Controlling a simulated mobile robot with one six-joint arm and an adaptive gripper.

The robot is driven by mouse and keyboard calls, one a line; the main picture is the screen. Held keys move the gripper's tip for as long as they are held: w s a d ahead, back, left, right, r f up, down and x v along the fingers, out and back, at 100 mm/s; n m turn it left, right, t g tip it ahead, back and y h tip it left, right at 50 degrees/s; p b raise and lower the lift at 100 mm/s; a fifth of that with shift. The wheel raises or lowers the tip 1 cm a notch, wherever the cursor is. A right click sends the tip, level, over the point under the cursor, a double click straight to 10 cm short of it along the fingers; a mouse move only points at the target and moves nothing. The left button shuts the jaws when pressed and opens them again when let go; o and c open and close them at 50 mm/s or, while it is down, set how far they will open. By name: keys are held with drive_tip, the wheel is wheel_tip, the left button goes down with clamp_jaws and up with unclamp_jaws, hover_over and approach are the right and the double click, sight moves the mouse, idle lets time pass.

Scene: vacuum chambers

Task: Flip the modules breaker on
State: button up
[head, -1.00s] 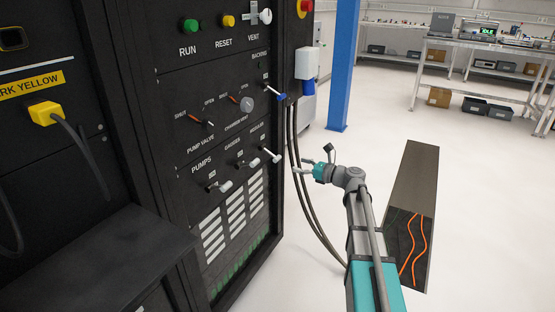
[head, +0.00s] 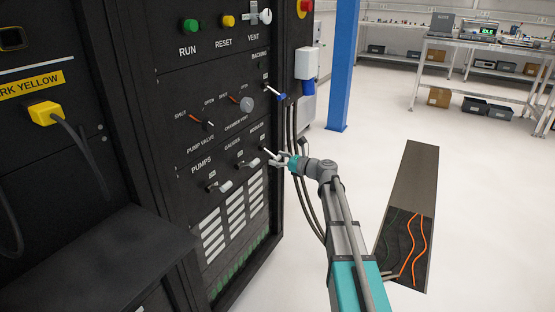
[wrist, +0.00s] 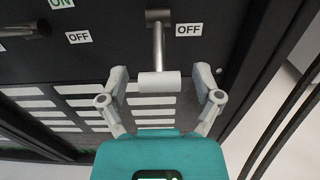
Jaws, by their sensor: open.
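The modules breaker (head: 267,150) is a lever with a metal shaft and a white crossbar handle, at the right of the lower row on the black panel. In the wrist view the breaker's white handle (wrist: 159,82) hangs at the lower end of its shaft, beside an OFF label (wrist: 188,30). My gripper (head: 277,158) is at the handle in the head view. In the wrist view my open gripper (wrist: 161,76) has one finger on each side of the white handle, with gaps between. Its fingers partly cover the handle in the head view.
The gauges breaker (head: 246,163) and pumps breaker (head: 221,187) sit to the left on the same panel. A blue-handled lever (head: 277,94) is above. Black cables (head: 308,205) hang beside the cabinet's right edge.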

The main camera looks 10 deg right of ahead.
clamp_jaws()
